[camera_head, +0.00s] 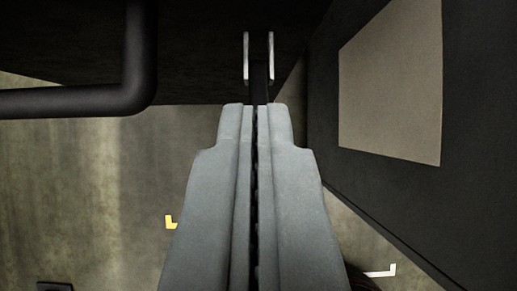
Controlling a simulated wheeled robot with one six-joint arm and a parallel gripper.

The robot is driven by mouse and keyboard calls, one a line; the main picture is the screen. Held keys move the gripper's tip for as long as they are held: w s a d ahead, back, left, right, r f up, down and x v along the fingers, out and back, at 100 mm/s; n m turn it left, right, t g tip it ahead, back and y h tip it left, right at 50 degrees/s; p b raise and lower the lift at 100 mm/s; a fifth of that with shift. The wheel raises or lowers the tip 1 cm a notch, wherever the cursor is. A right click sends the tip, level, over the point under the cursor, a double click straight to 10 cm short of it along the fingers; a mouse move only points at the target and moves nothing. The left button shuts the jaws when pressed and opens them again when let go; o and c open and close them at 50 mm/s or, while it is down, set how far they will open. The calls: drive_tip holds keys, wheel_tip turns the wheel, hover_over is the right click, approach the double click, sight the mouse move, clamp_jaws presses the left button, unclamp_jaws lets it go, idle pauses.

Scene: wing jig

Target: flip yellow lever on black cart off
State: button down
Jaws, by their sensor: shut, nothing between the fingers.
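My gripper (258,106) points up the middle of the view, and its two grey fingers are shut together with nothing between them. Beyond the tips is a dark, nearly black body (200,60), which may be the black cart. Two thin pale metal prongs (246,60) stand at its right part, just past my fingertips, with a dark strip between them. I cannot tell whether the tips touch anything. No yellow lever can be made out.
A thick black bent tube (140,70) crosses the upper left. A large black panel with a beige rectangle (390,85) stands close on the right. A white L-shaped mark (382,272) is at the lower right. The brownish floor (90,180) is mostly open at left.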

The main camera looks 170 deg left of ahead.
drive_tip(key=x, duration=0.3)
drive_tip(key=shift+w+f, duration=0.1)
drive_tip(key=shift+s+a+f, duration=0.25)
drive_tip(key=shift+s+f, duration=0.65)
drive_tip(key=shift+f, duration=0.25)
drive_tip(key=shift+s+a+f, duration=0.1)
drive_tip(key=shift+s+f, duration=0.2)
drive_tip(key=shift+f, duration=0.15)
drive_tip(key=shift+s+a+f, duration=0.2)
drive_tip(key=shift+s+f, duration=0.25)
drive_tip(key=shift+s, duration=0.1)
drive_tip(key=shift+s+a+f, duration=0.15)
drive_tip(key=shift+s+f, duration=0.3)
drive_tip(key=shift+s, duration=0.05)
